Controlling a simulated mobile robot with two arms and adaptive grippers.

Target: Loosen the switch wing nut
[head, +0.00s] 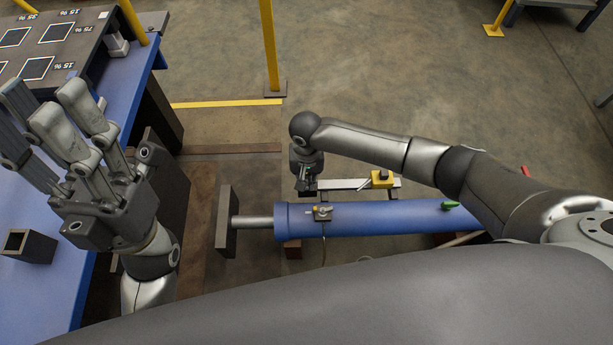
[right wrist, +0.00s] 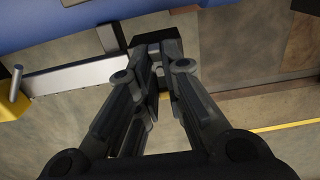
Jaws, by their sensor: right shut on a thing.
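My right gripper (head: 305,178) is at the left end of a pale metal rail (head: 340,184) beside the blue cylinder (head: 370,218). It is shut on a dark part there. In the right wrist view, its fingers (right wrist: 160,80) close in front of a dark block (right wrist: 158,42) at the rail's end (right wrist: 75,75). A yellow switch (head: 383,179) sits farther right on the rail; its edge shows in the right wrist view (right wrist: 12,98). I cannot make out the wing nut; the fingers may hide it. My left gripper (head: 45,100) is open and empty at the left.
A small metal fitting (head: 323,212) sits on the cylinder near its left end. The cylinder's rod meets a dark upright plate (head: 227,220). A blue bench (head: 40,275) at the left holds a dark square tube (head: 28,246). The floor behind the cylinder is clear.

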